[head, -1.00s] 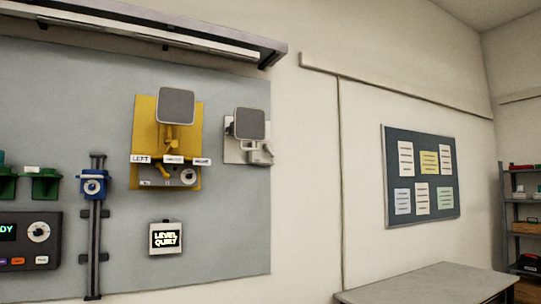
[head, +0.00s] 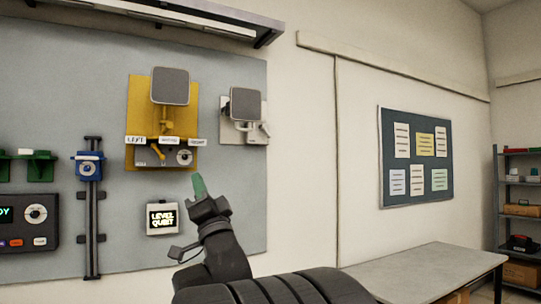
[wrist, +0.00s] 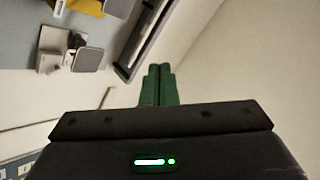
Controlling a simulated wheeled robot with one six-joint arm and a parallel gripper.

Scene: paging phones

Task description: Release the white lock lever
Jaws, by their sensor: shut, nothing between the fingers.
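The white unit (head: 236,133) is on the wall panel's right edge, with a grey square plate (head: 245,104) on an arm in front of it. Its white lever (head: 265,130) shows at the lower right of the unit. In the wrist view the white unit (wrist: 49,47) is at the upper left with its grey plate (wrist: 89,58). My gripper (head: 198,184) is below and left of the white unit, apart from it, its green fingers together and empty. The green fingers (wrist: 158,84) point away in the wrist view.
A yellow unit (head: 135,101) with a grey plate and labels hangs left of the white one. A shelf (head: 200,15) overhangs the top.

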